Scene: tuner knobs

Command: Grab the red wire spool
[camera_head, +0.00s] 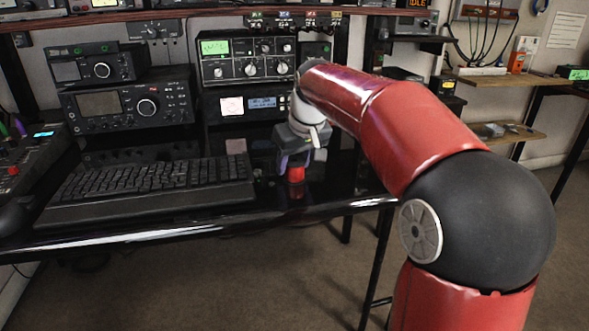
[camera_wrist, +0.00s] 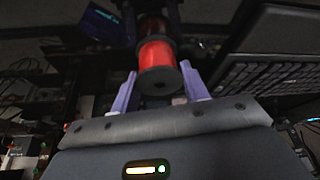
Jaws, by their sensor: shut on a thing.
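The red wire spool (camera_head: 296,175) stands on the glossy black desk (camera_head: 345,185), to the right of the keyboard. In the wrist view the spool (camera_wrist: 157,55) shows red wire and a dark round end flange, with a red reflection beyond it. My gripper (camera_head: 296,168) is low over the desk at the spool. In the wrist view its two purple fingers (camera_wrist: 160,88) lie on either side of the spool, shut on it. The upper part of the spool is hidden by the gripper in the head view. Whether its base touches the desk I cannot tell.
A black keyboard (camera_head: 155,190) lies close to the left of the gripper. Radio sets (camera_head: 130,107) and a tuner with a green display (camera_head: 248,60) stand behind. The desk's front edge (camera_head: 200,228) is near. Bare desk lies to the right of the spool.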

